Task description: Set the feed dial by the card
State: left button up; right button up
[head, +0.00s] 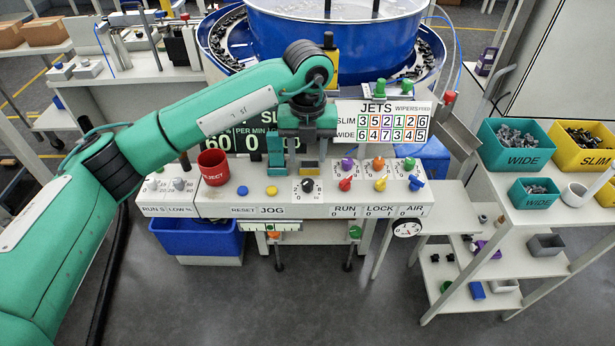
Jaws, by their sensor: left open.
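The card (384,121) stands at the back of the panel, headed JETS, WIPERS and FEED, with SLIM and WIDE rows of coloured number boxes. SLIM reads 3 5 2 1 2 6; WIDE reads 6 4 7 3 4 5. FEED heads its right end. Small dials sit on the white panel (265,200): purple (347,164), orange (378,163), a blue one (416,184) and a black one (307,186), among others. Which is the feed dial I cannot read. My left gripper (293,160) is open, pointing down above the panel, behind the black dial. My right gripper is out of view.
A red REJECT cup (213,167) stands on the panel's left. A blue bowl feeder (335,45) rises behind. A shelf at right carries a teal WIDE bin (515,157) and yellow SLIM bin (580,158). A blue bin (197,238) sits below the panel.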

aim_at(307, 182)
pick_arm(q)
notch_tip(307, 182, down, 9)
jog(key=shift+p, duration=0.5)
jog(key=c, duration=1)
